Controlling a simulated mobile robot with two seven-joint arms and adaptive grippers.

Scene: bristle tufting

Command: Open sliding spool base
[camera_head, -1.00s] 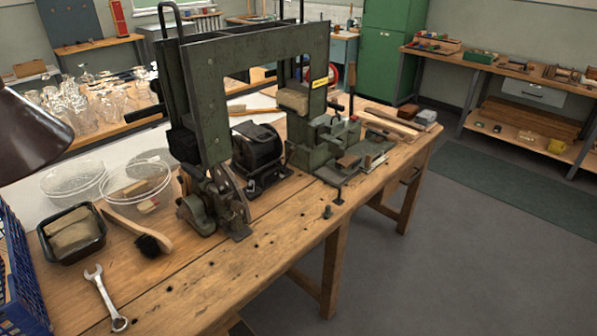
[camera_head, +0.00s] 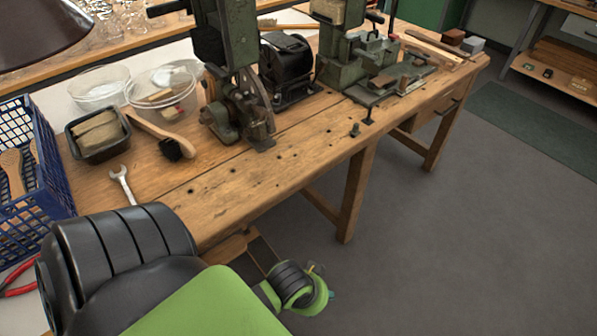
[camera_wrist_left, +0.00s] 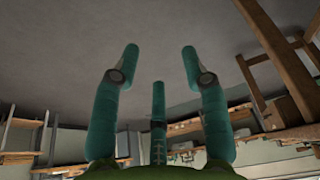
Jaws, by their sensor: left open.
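The dark green tufting machine (camera_head: 225,45) stands on the wooden bench, with its lower mechanism (camera_head: 238,112) near the middle. A black boxy unit (camera_head: 287,68) sits right behind it. A green slide-like fixture (camera_head: 385,75) with a flat plate lies farther right. I cannot tell which part is the sliding spool base, or whether it is open. My left gripper (camera_wrist_left: 160,55) has its teal fingers spread and empty in the left wrist view. My right gripper is not in view.
On the bench's left are a wrench (camera_head: 122,184), a brush (camera_head: 165,138), a black tray (camera_head: 98,140), clear bowls (camera_head: 100,85) and a blue crate (camera_head: 35,190). A small dark peg (camera_head: 355,130) stands near the front edge. Open floor (camera_head: 440,240) lies to the right.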

